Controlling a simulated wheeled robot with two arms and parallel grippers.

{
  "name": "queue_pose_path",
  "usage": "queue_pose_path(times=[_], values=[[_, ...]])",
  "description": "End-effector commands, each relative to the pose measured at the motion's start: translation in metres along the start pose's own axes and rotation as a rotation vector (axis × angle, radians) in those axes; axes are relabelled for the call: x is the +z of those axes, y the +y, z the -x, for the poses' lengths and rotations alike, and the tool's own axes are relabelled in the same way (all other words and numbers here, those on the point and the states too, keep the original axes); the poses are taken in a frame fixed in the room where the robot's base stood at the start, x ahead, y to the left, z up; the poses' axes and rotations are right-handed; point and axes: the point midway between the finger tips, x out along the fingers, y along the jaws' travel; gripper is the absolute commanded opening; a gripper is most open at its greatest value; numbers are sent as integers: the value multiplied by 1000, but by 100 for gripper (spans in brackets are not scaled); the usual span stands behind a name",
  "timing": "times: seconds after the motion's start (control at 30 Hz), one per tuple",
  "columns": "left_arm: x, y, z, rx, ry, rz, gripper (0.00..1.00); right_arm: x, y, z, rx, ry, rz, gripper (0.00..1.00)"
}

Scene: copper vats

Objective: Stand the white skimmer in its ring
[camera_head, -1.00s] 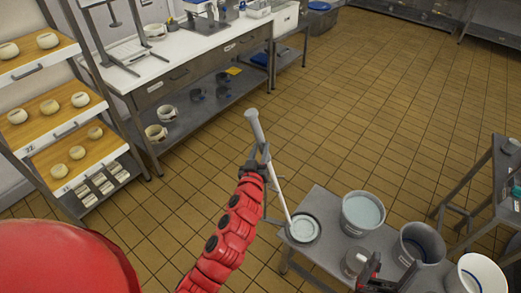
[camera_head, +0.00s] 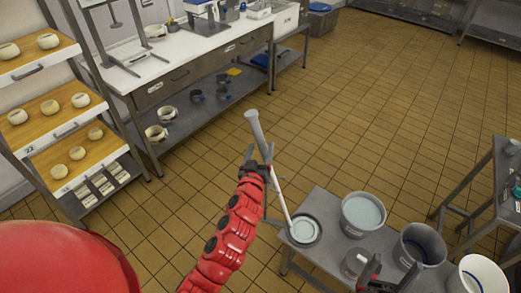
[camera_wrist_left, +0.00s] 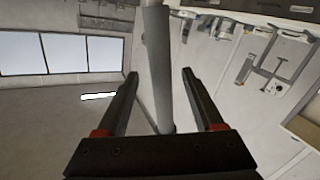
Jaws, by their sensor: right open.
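The white skimmer (camera_head: 281,195) stands tilted, its thick grey grip (camera_head: 254,125) up and its white rod running down to a round, dark-rimmed piece (camera_head: 316,238) at the bench's left end. I cannot tell whether that piece is its ring, or how the lower end sits. My left gripper (camera_head: 261,151) is around the upper shaft. In the left wrist view, its fingers (camera_wrist_left: 160,82) are spread on both sides of the handle (camera_wrist_left: 156,45), and appear clear of it. My right gripper (camera_head: 371,272) is open at the bottom edge, partly cut off.
A white bucket (camera_head: 460,282) is at bottom right. Shelves of cheeses (camera_head: 45,107) stand left. The tiled floor behind is clear.

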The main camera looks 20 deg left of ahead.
Motion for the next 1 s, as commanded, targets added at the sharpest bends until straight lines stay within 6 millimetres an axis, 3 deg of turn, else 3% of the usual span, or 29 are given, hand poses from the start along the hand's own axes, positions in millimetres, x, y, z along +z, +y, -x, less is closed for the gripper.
queue_pose_path(times=[0.2,0.37,0.73,1.0], values=[[1,0,2,0,-1,0,69,0,0,1,0,0,0,75],[4,-2,17,-1,-2,-1,69,2,0,9,0,0,0,75],[4,0,93,3,1,3,69,6,-2,38,0,0,0,75],[-4,2,144,-1,-9,3,69,0,0,1,0,0,0,75]])
